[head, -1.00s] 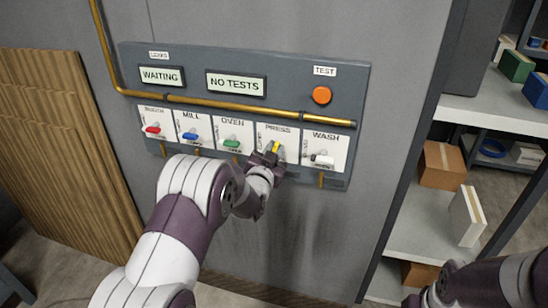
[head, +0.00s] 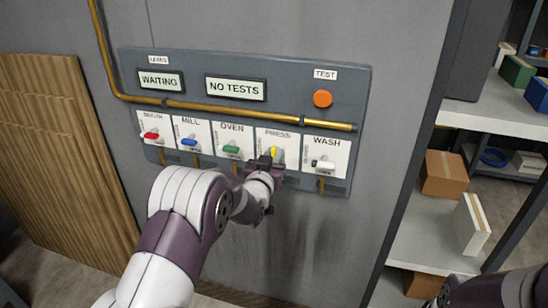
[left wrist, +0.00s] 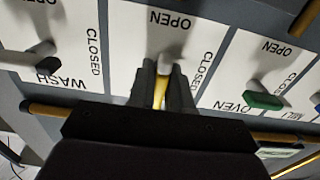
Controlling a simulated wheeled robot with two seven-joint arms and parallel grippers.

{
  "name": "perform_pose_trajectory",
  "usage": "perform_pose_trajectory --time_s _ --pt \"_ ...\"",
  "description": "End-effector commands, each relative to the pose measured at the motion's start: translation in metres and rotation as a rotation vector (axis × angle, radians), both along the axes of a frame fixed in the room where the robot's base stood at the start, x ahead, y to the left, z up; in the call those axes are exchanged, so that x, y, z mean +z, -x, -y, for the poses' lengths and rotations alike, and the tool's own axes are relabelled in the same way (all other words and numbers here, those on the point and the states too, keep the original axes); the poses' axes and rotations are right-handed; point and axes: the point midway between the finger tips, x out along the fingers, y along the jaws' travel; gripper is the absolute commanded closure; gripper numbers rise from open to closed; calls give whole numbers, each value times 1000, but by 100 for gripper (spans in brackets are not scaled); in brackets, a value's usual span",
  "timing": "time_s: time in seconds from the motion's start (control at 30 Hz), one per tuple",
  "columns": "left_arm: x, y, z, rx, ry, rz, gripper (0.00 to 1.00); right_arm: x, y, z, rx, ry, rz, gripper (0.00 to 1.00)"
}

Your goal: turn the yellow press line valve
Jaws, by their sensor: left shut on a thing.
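The yellow press line valve handle (head: 274,153) is on the white PRESS plate, fourth of the row on the grey wall panel. My left gripper (head: 268,161) is at this plate, coming from below. In the left wrist view its two dark fingers (left wrist: 162,88) are shut on the yellow handle (left wrist: 160,93), with one finger on each side. The fingers hide part of the handle, so its exact angle is hard to tell. OPEN and CLOSED markings show on the plate around it. Only part of my right arm shows at the lower right; its gripper is out of view.
Red (head: 151,135), blue (head: 189,142) and green (head: 231,149) handles lie left of the press valve, a white WASH handle (head: 323,165) right. Above are a brass pipe (head: 240,110), an orange TEST button (head: 322,98) and displays reading WAITING and NO TESTS. Shelves (head: 490,115) stand right.

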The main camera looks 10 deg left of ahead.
Motion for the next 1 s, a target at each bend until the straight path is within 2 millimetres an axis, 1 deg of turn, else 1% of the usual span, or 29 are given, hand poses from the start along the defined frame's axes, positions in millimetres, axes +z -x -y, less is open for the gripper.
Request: perform_pose_trajectory --time_s 0.17,0.2,0.23,0.5,0.57,0.63,0.77,1.0 --pt "-2 0 0 0 0 -4 100 0 0 0 0 0 0 57" --pt "-2 0 0 0 0 -4 68 0 0 0 0 0 0 57" --pt "-2 0 0 0 0 -4 62 0 0 0 0 0 0 57" --pt "-1 1 0 0 -1 -1 62 0 0 0 0 0 0 57" --pt "0 3 0 0 -1 0 62 -1 0 0 0 0 0 57" --pt "-1 10 0 0 -1 -1 62 -1 0 0 0 0 0 57" --pt "-1 36 -1 0 -1 -1 62 -4 0 0 0 0 0 57" --pt "-2 97 -3 0 -1 -3 62 -9 0 0 0 0 0 57"
